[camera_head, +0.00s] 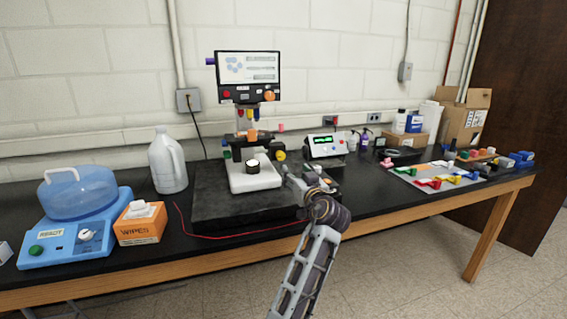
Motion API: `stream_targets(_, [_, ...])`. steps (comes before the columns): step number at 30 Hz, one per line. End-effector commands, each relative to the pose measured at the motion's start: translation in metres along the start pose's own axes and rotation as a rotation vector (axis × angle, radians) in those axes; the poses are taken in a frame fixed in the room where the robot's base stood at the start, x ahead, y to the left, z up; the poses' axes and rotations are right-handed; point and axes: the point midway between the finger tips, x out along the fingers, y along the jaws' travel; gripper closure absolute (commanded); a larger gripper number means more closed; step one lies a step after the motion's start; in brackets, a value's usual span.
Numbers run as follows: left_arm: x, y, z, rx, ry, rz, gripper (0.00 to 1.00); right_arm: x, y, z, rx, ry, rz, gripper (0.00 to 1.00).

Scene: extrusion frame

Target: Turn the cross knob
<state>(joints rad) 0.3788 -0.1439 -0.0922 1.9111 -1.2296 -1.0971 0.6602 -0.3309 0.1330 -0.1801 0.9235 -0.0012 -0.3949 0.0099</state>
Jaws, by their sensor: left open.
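I cannot make out for certain which part is the cross knob. A machine with a screen (249,66) stands on a black slab (215,212) in the middle of the bench. It has an orange round knob (269,95) under the screen, a yellow one (280,155) at its right side and a black, white-topped round part (253,167) on its white base. My left gripper (288,174) is small in the view, open, just right of that white base and in front of a small meter (325,146). My right gripper is not in view.
A blue device (65,249) with a grey knob (87,234), a wipes box (140,228) and a white jug (167,162) stand on the left. A grey board with coloured pieces (403,172) and cardboard boxes (462,124) are on the right. A red cable (230,237) crosses the bench front.

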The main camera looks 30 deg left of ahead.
Motion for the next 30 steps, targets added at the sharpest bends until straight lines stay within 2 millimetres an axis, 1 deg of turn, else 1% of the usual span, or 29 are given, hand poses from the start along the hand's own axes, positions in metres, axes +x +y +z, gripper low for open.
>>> stream_targets(3, [-0.003, 0.0, 0.001, -0.112, -0.001, 0.0, 0.49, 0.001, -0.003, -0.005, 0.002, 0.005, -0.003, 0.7])
stream_targets(9, [-0.005, -0.001, 0.001, -0.221, -0.001, -0.001, 0.49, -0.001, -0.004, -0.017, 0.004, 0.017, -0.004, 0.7])
stream_targets(14, [-0.006, -0.001, 0.001, -0.237, -0.001, -0.001, 0.49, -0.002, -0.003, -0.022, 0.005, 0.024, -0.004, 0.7])
stream_targets(23, [-0.004, -0.001, 0.0, -0.234, 0.0, -0.001, 0.49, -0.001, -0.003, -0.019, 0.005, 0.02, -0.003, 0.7])
stream_targets(26, [-0.002, -0.001, 0.0, -0.234, 0.0, -0.001, 0.49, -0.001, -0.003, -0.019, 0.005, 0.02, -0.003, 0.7])
stream_targets(30, [0.008, -0.001, -0.001, -0.233, 0.002, -0.002, 0.49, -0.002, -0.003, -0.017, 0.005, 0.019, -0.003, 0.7])
